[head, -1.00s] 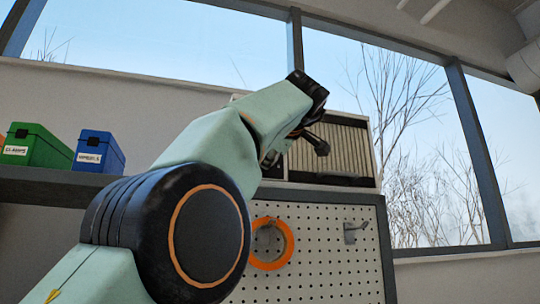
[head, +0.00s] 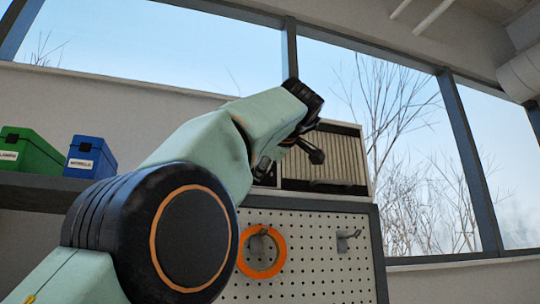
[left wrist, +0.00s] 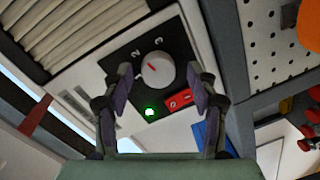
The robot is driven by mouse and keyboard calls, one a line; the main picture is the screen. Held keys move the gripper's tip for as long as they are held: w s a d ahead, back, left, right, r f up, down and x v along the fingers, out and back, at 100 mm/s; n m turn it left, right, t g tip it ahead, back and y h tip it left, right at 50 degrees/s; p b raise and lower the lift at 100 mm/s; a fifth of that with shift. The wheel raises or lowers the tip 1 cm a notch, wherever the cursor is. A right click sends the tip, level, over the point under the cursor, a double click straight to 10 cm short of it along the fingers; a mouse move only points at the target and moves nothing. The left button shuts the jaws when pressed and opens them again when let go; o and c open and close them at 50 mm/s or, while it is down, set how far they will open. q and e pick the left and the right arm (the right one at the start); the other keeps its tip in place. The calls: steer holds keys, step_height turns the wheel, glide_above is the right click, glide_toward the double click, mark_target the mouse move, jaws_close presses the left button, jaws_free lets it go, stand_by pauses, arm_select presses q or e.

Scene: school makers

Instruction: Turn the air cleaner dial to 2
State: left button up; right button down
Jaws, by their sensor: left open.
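The air cleaner (head: 325,160) is a pale box with a pleated front, standing above the pegboard in the head view. In the left wrist view its black control panel (left wrist: 176,58) carries a round white dial (left wrist: 160,74) with a red mark and the numbers 1, 2 and 3 around it. The red mark lies on the dial's left part; its exact setting is hard to tell. My left gripper (left wrist: 163,85) is open, its two dark fingers on either side of the dial. Contact cannot be told. In the head view my left gripper (head: 312,150) partly hides the cleaner. My right gripper is not in view.
A lit green light (left wrist: 150,112) and a red switch (left wrist: 179,99) sit beside the dial. Below the cleaner are a pegboard (head: 310,270), an orange ring (head: 279,262) and a hook (head: 347,237). Green (head: 30,153) and blue (head: 92,157) boxes stand on a shelf at left.

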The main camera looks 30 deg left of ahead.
arm_select(q)
steer(key=v, duration=0.7)
steer(key=shift+d, duration=0.25)
steer(key=shift+d, duration=0.1)
steer(key=shift+f, duration=0.1)
